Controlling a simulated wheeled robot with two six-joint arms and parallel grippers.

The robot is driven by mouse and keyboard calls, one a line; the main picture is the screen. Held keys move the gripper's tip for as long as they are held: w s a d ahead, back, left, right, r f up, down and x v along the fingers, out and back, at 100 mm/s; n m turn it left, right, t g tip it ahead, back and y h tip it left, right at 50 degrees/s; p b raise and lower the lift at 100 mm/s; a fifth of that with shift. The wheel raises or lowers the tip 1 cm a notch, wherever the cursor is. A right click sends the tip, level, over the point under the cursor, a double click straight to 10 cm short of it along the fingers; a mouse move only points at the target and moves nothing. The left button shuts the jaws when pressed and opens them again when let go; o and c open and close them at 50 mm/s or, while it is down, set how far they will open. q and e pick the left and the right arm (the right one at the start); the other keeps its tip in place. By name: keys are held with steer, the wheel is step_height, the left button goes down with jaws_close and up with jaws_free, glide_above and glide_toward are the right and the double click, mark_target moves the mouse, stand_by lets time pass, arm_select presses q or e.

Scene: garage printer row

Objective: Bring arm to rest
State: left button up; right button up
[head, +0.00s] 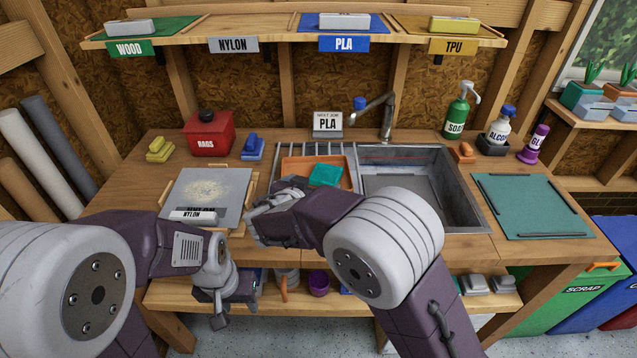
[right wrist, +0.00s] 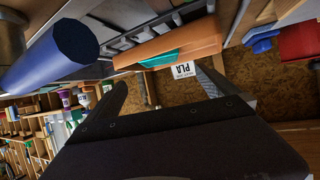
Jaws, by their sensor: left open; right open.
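My left gripper (head: 228,294) hangs low in front of the bench, by the lower shelf, pointing down; it is open with nothing visible in it. My right gripper (head: 262,222) is over the bench's front edge, between the grey plate marked NYLON and the orange tray (head: 292,168). In the right wrist view its two dark fingers (right wrist: 163,88) stand wide apart with nothing between them. A teal cloth or sponge (head: 325,175) lies in the tray. My right forearm hides part of the tray's front and of the sink (head: 460,195).
The grey plate (head: 235,185) lies left on the bench (head: 120,195), with a white NYLON block at its front. A green mat (head: 535,205) lies right of the sink. The lower shelf (head: 165,296) holds several small items. Bottles stand at the back right.

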steer(key=shift+v, duration=0.85)
